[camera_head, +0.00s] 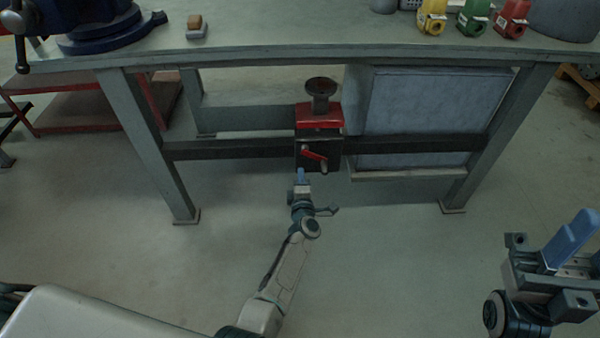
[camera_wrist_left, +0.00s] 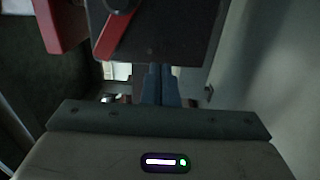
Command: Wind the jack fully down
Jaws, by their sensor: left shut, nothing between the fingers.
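The jack (camera_head: 318,148) is a dark box with a red top (camera_head: 320,116) and a dark round pad (camera_head: 321,88) above it. It sits at the lower rail of the workbench. A red crank (camera_head: 314,154) is on its front, slanting down to the right, with a handle knob at its lower end. My left gripper (camera_head: 301,174) is shut and empty just below the jack's front. In the left wrist view, its blue fingers (camera_wrist_left: 161,84) are together below the dark jack face (camera_wrist_left: 165,40) and the red crank (camera_wrist_left: 122,36). My right gripper (camera_head: 568,242) is at the lower right, away from the jack.
The workbench top (camera_head: 300,45) spans above the jack. A dark rail (camera_head: 230,149) runs on both sides of it, and a grey cabinet (camera_head: 425,115) stands right. A blue vise (camera_head: 105,25) and coloured padlock-like items (camera_head: 474,17) are on top. The floor in front is clear.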

